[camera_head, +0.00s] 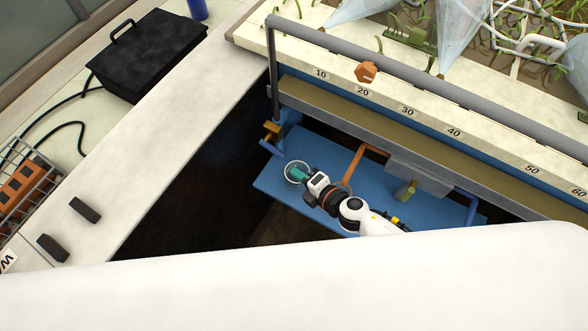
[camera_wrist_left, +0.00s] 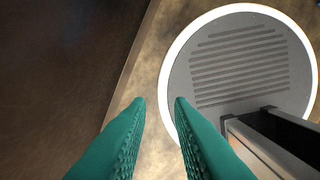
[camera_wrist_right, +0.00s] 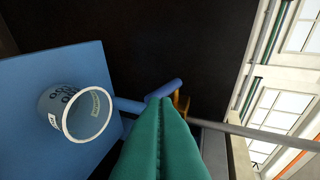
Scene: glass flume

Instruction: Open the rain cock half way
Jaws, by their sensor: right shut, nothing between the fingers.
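A small brass cock (camera_head: 272,128) with a blue lever (camera_head: 270,148) sits at the left end of the blue frame in the head view. The brass (camera_wrist_right: 182,103) and lever (camera_wrist_right: 165,89) also show in the right wrist view, just beyond the fingertips. The lever is tilted in both views. My right gripper (camera_head: 297,174) is shut and empty, to the lower right of the lever in the head view; I cannot tell from the wrist view if it touches. My left gripper (camera_wrist_left: 160,100) has its fingers apart with nothing between them; it is not in the head view.
A grey rail (camera_head: 420,82) and a numbered ledge (camera_head: 430,120) run behind. An orange pipe (camera_head: 352,165) rises near my wrist. A black box (camera_head: 148,55) sits at upper left.

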